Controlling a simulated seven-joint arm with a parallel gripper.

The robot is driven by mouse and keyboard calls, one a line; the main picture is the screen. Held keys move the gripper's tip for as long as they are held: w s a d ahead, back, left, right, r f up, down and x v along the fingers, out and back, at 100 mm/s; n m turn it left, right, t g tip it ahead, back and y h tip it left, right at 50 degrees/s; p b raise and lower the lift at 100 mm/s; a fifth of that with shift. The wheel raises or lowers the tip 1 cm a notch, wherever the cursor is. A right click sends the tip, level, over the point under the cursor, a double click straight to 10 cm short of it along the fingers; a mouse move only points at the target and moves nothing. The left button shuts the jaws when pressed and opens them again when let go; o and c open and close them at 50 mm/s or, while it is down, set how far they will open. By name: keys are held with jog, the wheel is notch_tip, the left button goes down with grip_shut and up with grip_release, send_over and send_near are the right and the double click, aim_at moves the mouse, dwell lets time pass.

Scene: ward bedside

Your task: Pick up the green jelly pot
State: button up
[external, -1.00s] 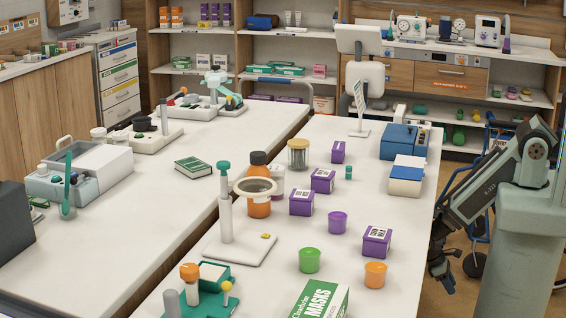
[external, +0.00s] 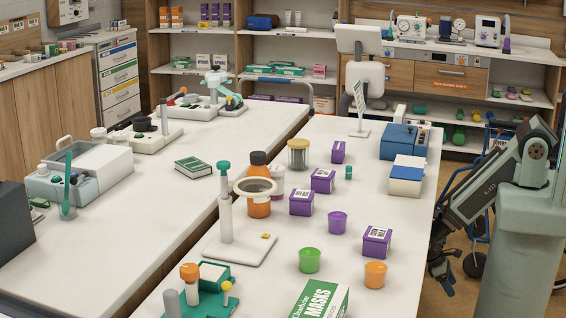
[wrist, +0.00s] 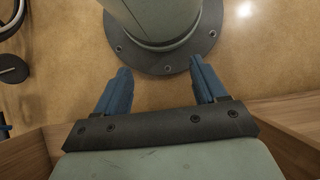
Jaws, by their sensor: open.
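The green jelly pot (external: 309,260) stands upright on the near part of the right-hand white table. An orange pot (external: 376,275) stands to its right and a purple pot (external: 337,222) stands behind it. My gripper (external: 443,277) hangs off the table's right side, pointing down, well to the right of the green pot. In the wrist view my gripper (wrist: 161,68) is open, with two blue fingers apart and nothing between them. The green pot is not in the wrist view.
A green-and-white masks box (external: 320,302) lies just in front of the green pot. A white stand (external: 238,247) is to its left, and a purple box (external: 377,241) is behind the orange pot. The wrist view shows bare floor (wrist: 60,75) and my base.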

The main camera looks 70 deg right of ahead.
jog(key=shift+o, duration=1.3)
